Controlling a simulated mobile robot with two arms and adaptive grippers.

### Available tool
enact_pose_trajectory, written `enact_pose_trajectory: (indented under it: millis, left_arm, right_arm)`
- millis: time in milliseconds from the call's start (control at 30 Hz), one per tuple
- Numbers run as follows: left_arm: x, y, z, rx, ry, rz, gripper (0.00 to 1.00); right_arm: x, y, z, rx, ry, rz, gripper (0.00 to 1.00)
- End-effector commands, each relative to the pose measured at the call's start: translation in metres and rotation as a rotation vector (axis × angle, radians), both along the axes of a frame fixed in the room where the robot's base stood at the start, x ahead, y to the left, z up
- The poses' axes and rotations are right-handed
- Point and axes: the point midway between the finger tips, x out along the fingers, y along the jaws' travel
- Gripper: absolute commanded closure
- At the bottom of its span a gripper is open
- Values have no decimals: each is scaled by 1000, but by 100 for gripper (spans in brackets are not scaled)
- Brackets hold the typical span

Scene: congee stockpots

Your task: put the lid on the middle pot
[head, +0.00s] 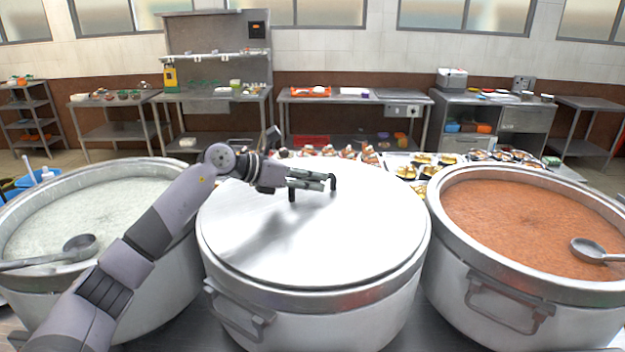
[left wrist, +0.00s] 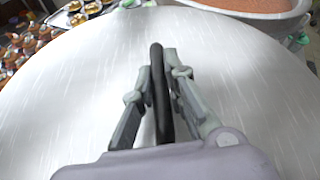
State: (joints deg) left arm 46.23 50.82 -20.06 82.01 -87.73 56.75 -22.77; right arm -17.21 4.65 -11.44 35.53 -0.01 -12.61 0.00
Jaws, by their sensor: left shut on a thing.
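The middle pot (head: 330,318) is a large steel stockpot with a side handle. The flat round steel lid (head: 330,245) lies over its mouth and covers it; I see no clear gap at the front rim. My left gripper (head: 325,182) is over the lid, shut on the lid's dark handle. In the left wrist view the black handle bar (left wrist: 158,85) stands between the two fingers of the left gripper (left wrist: 160,70), with the lid surface (left wrist: 70,100) spread below. My right gripper is not in view.
A pot of white congee (head: 100,210) with a ladle (head: 80,246) stands at the left. A pot of orange-brown congee (head: 530,220) with a ladle (head: 590,250) stands at the right. Trays of food bowls (head: 425,165) lie behind the middle pot. Steel work tables line the back wall.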

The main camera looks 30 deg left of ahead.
Motion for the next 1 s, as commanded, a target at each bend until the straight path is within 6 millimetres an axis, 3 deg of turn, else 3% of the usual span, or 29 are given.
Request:
enact_pose_trajectory:
  millis: [433,467,700,800,1000]
  left_arm:
    - [0,0,2,-3,-8,1,100]
    - [0,0,2,-3,-8,1,86]
    - [0,0,0,-1,-4,0,70]
    - [0,0,-1,-1,-3,0,64]
    - [0,0,-2,0,-2,0,64]
  right_arm:
    - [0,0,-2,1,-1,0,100]
    - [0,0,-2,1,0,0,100]
    - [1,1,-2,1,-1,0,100]
    - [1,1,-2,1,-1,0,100]
    - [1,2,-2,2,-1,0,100]
